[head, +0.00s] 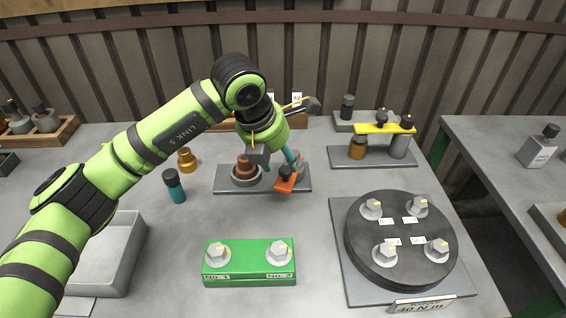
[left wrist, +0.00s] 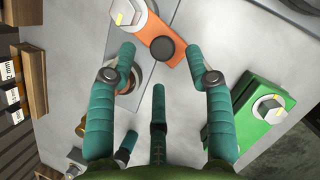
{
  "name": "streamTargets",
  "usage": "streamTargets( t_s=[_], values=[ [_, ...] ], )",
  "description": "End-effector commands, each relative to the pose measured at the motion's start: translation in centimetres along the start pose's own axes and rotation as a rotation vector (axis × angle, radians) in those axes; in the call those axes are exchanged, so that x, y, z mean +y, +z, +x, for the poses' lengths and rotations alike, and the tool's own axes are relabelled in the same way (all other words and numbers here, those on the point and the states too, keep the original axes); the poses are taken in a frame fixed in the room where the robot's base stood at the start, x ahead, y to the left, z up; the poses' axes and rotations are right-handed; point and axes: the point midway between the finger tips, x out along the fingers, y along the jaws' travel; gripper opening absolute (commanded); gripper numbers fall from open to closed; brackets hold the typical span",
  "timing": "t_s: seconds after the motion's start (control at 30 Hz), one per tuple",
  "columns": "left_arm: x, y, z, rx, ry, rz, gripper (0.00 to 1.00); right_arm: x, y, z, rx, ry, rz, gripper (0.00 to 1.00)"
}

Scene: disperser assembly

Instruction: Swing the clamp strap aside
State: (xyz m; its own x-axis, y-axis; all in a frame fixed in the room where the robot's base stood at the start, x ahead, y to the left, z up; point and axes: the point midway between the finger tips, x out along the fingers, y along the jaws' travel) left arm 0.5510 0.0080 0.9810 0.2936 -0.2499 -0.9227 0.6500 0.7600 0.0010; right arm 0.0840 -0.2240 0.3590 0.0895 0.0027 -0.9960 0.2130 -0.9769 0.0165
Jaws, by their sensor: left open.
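The orange clamp strap (head: 285,184) is at the right part of a grey base plate (head: 225,184) in the head view. In the left wrist view the orange strap (left wrist: 151,30) runs from a hex bolt (left wrist: 127,13) to a black knob (left wrist: 163,48) near its end. My left gripper (head: 281,163) is above the plate, partly hidden by its own wrist. In the left wrist view my left gripper (left wrist: 160,54) is open, with its teal fingers on either side of the knob end. I cannot tell whether they touch it. My right gripper is not in view.
A brown stepped part (head: 246,165) stands left on the same plate. A green block (head: 250,265) with two hex bolts is in front. A black disc (head: 385,270) with several bolts is at right. A yellow strap (head: 372,129) spans another fixture behind. A teal bottle (head: 175,188) stands left.

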Motion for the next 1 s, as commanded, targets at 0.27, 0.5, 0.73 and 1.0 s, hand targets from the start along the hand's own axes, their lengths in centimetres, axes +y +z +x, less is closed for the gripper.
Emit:
streamTargets(
  t_s=[0.27,0.5,0.73,1.0],
  values=[
    [0.0,0.1,-5.9,-0.005,0.002,0.001,0.52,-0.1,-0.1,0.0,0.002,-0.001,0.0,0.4],
    [0.0,0.1,-8.1,-0.004,0.001,0.001,0.52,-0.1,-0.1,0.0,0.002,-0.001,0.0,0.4],
    [0.0,0.1,-8.2,-0.003,0.0,0.0,0.52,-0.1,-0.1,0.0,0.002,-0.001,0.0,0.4],
    [0.0,0.3,-8.6,-0.004,0.0,0.0,0.52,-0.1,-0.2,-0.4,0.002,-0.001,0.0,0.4]
  ],
)
